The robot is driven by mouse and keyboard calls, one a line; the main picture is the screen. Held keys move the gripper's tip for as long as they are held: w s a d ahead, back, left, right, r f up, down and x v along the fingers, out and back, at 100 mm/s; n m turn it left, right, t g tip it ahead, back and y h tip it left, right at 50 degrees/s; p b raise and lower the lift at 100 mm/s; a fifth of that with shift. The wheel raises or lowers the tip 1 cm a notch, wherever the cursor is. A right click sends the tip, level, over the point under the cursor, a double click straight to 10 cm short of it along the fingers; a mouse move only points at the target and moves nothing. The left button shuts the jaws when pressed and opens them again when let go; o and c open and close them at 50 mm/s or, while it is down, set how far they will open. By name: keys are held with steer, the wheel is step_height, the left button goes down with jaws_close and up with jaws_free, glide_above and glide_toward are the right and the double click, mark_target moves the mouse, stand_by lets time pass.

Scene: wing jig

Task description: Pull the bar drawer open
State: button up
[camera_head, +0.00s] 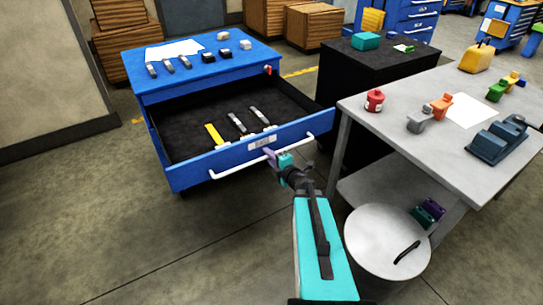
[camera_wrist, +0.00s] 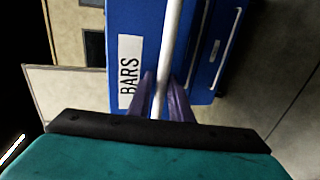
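The bar drawer (camera_head: 192,171) stands pulled far out of the blue cabinet (camera_head: 215,73), with its dark inside showing. Its white bar handle (camera_head: 236,168) runs along the blue front, below a small label (camera_head: 262,143). In the wrist view the label (camera_wrist: 130,70) reads BARS and the handle (camera_wrist: 172,35) passes between the two purple fingers. My gripper (camera_head: 269,153) is at the middle of the handle. The fingers (camera_wrist: 162,88) lie close on both sides of the handle and appear shut on it.
A yellow bar (camera_head: 214,135) and two grey bars lie in the drawer. A grey table (camera_head: 465,170) with several tools stands close on the right, a round white stool-like top (camera_head: 378,240) below it. A black cabinet (camera_head: 375,70) stands behind. The floor at front left is clear.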

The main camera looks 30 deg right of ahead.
steer(key=shift+o, duration=1.2)
steer(key=shift+d, duration=0.1)
steer(key=shift+s, duration=0.15)
steer(key=s+r+p, duration=0.2)
steer(key=s+p, duration=1)
steer(key=s, duration=0.1)
steer(key=shift+s+a+r+p, duration=0.15)
steer(key=shift+a+r+p, duration=0.15)
steer(key=shift+p, duration=0.1)
